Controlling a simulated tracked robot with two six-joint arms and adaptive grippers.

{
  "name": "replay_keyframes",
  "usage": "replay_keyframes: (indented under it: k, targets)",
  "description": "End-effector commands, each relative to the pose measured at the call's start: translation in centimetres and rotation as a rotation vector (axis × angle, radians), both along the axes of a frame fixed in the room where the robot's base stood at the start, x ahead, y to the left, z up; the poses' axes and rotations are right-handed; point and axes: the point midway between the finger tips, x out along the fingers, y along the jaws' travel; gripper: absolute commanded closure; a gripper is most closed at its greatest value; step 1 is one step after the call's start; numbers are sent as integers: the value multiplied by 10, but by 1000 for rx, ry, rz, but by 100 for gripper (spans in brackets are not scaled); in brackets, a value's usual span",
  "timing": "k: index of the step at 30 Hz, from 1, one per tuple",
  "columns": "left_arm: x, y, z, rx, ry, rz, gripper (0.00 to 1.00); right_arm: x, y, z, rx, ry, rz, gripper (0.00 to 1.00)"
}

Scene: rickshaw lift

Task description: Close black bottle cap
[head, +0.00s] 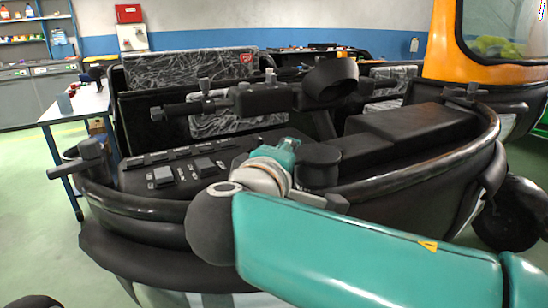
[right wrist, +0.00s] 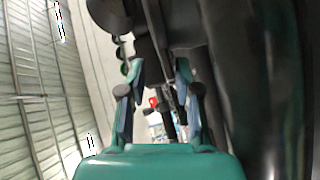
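My right arm comes in from the lower right of the head view, and its teal gripper (head: 284,150) is over the rickshaw's dashboard. In the right wrist view, the two fingers of this gripper (right wrist: 159,75) stand apart with a gap between them. Dark parts show beyond the fingertips, but none is clearly held. A short black round piece (head: 319,164) is just right of the gripper in the head view. I cannot tell whether it is the black bottle cap, and no bottle is clearly visible. My left gripper is not in view.
The black handlebar (head: 252,98) crosses above the dashboard, with a dark round housing (head: 330,80) at its right. The curved black rim (head: 130,205) of the rickshaw body surrounds the dashboard. A white table (head: 75,107) stands at left. Green floor (head: 35,225) is open at left.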

Motion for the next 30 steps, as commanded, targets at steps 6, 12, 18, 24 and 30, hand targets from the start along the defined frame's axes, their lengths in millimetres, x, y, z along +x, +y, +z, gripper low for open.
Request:
replay_keyframes:
  k: [6, 12, 18, 24, 30]
  targets:
    - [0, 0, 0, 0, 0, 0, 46, 0, 0, 1, -1, -2, 1, 67]
    - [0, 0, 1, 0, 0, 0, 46, -9, 4, 4, -1, -4, 4, 67]
    - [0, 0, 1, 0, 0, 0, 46, -40, 16, 10, 0, -4, 6, 67]
    - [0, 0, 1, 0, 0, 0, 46, -78, 31, 16, -1, -3, 7, 67]
    - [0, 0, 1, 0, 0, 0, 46, -104, 40, 20, 0, -2, 4, 67]
